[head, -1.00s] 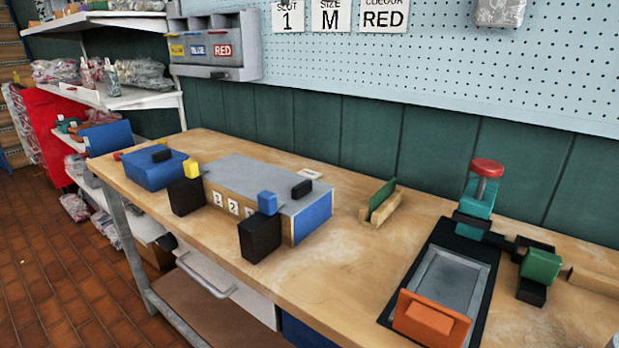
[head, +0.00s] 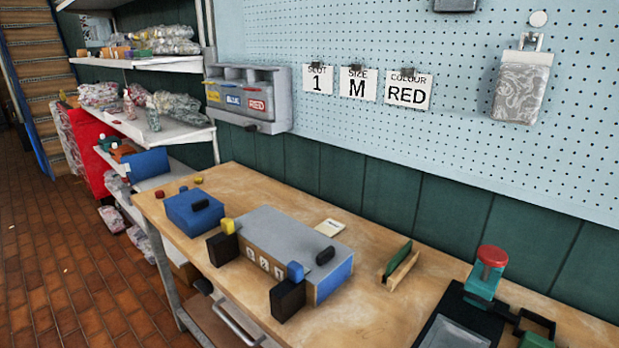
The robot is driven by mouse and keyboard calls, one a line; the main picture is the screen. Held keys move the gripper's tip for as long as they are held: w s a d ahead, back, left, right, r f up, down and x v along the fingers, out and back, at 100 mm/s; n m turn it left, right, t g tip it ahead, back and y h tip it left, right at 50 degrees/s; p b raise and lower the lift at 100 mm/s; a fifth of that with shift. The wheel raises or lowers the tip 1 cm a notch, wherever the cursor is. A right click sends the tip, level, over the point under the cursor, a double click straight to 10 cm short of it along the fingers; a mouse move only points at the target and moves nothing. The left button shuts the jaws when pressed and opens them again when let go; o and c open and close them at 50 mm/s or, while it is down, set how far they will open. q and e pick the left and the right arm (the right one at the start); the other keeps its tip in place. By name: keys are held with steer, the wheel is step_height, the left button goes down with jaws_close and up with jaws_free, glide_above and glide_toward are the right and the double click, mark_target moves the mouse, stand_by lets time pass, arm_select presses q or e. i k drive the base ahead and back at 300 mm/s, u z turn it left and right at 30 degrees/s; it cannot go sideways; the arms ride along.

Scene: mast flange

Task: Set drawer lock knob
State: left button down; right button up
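A drawer (head: 236,326) with a bar handle shows under the workbench at the bottom of the head view, cut off by the lower edge. A small dark knob-like part (head: 203,286) sits at its upper left, below the bench edge. I cannot tell for certain that it is the lock knob, nor how it is turned. Neither of my grippers is in view.
The workbench (head: 374,312) carries a blue box (head: 193,212), a grey box (head: 281,237) with number tiles and black blocks, a green-and-wood holder (head: 401,264) and a red-topped device (head: 487,270). Cards on the pegboard read slot 1, size M, colour red. Shelves stand left.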

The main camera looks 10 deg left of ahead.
mark_target(205, 288)
steer(key=u, duration=0.05)
steer(key=k, duration=0.5)
steer(key=u, duration=1.3)
steer(key=i, duration=1.15)
steer(key=z, duration=1.45)
